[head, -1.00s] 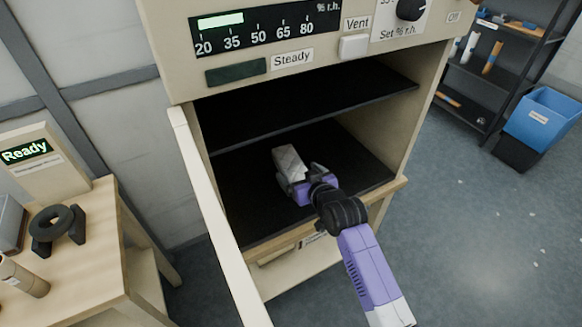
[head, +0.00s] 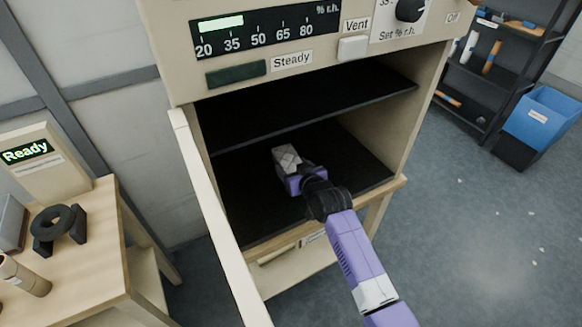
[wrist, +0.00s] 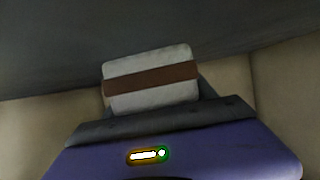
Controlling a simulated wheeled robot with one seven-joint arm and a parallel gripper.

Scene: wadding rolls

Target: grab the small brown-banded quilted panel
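The small quilted panel (head: 286,157) is pale and lies on the lower dark shelf inside the open cabinet in the head view. In the wrist view the panel (wrist: 150,72) shows a brown band across its white face, just beyond the palm. My gripper (head: 292,171) is at the panel's near end. In the wrist view my gripper (wrist: 153,105) has small dark finger edges close on either side of the panel. The fingers are mostly hidden, so I cannot tell whether they grip it.
The cabinet's upper shelf (head: 310,108) hangs above my arm. Its open door (head: 212,225) stands at the left. A wooden table (head: 95,255) with a black roll holder (head: 60,225) is at the left. A blue bin (head: 540,118) and dark rack are at the right.

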